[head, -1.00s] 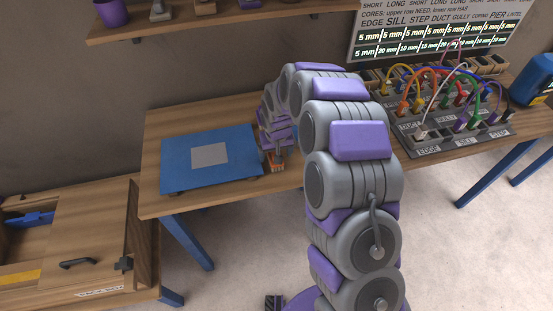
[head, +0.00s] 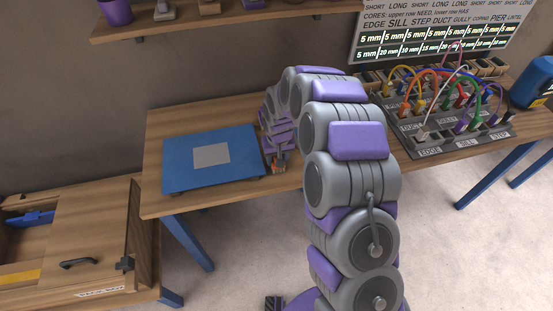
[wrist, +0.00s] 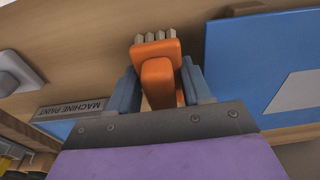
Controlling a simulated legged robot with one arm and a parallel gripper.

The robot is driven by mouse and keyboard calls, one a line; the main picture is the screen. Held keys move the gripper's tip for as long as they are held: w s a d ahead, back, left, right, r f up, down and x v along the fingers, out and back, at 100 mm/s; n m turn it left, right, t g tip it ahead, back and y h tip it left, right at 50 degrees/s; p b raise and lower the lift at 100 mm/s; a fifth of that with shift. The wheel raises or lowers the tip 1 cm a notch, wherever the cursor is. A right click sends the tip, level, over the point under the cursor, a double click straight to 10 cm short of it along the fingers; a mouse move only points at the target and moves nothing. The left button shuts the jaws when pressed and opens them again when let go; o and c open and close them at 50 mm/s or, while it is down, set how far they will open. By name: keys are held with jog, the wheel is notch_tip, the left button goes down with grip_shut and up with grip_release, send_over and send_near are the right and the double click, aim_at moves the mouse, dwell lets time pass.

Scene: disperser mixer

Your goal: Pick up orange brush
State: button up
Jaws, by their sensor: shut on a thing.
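The orange brush (wrist: 157,72) has an orange body and handle with several pale bristle tufts at its far end. In the wrist view it sits between the two blue-grey fingers of my gripper (wrist: 160,88), which are shut on it. In the head view my gripper (head: 278,165) is low at the table's front edge, just right of the blue board. Only a small orange bit of the brush shows there; the rest is hidden by the gripper. I cannot tell whether the brush touches the table.
A blue board (head: 180,177) with a grey square lies left of the gripper on the wooden table (head: 160,127). A "MACHINE PAINT" label (wrist: 70,108) is on the table. A panel with coloured cables (head: 450,140) stands right. A wooden cabinet (head: 85,225) is at lower left.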

jog(key=shift+w+d, duration=0.25)
jog(key=shift+d, duration=0.05)
jog(key=r, duration=0.1)
jog(key=r+p, duration=0.1)
jog(key=r, duration=0.1)
jog(key=shift+a+p, duration=0.25)
jog(key=shift+p, duration=0.05)
jog(key=shift+c, duration=1.1)
jog(key=s+a+r+p, duration=0.1)
jog(key=s+a, duration=0.2)
jog(key=s, duration=0.4)
jog(key=s+a+p, duration=0.1)
jog(key=s+a, duration=0.2)
jog(key=s, duration=0.4)
jog(key=shift+s+r+p, duration=0.2)
jog(key=shift+r+p, duration=0.1)
jog(key=shift+r, duration=0.1)
jog(key=o, duration=0.8)
jog(key=c, duration=0.4)
